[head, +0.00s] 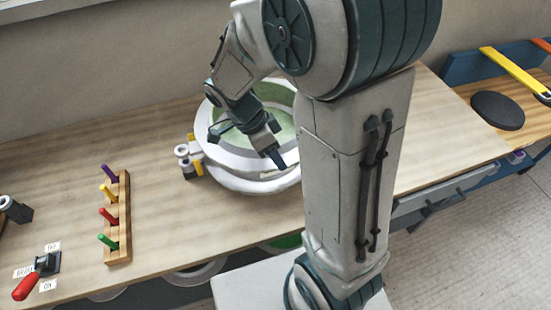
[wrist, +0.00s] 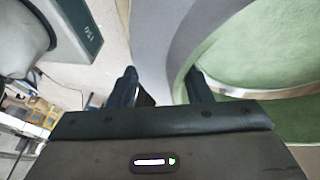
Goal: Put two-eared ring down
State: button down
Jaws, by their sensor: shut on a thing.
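The two-eared ring (head: 232,160) looks like a pale, broad band in the head view, lying around a green hollow mould (head: 283,98) at the back of the bench. My gripper (head: 271,150) is at the ring's front side, pointing down. In the wrist view the gripper (wrist: 162,90) has one finger on each side of the ring's grey band (wrist: 152,42), shut on it. The green inner surface (wrist: 285,45) lies to the right. The ears are not clearly visible, and I cannot tell whether the ring touches the mould below.
A wooden rack with coloured pegs (head: 122,220) stands to the left on the bench. A red-handled lever (head: 27,287) is at the front left. Small white and yellow parts (head: 190,155) sit beside the mould. A dark round disc (head: 497,110) lies at the right.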

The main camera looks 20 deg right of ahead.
jog(key=shift+f, duration=1.6)
jog(key=c, duration=0.7)
grip_release()
jog(key=shift+r, duration=0.1)
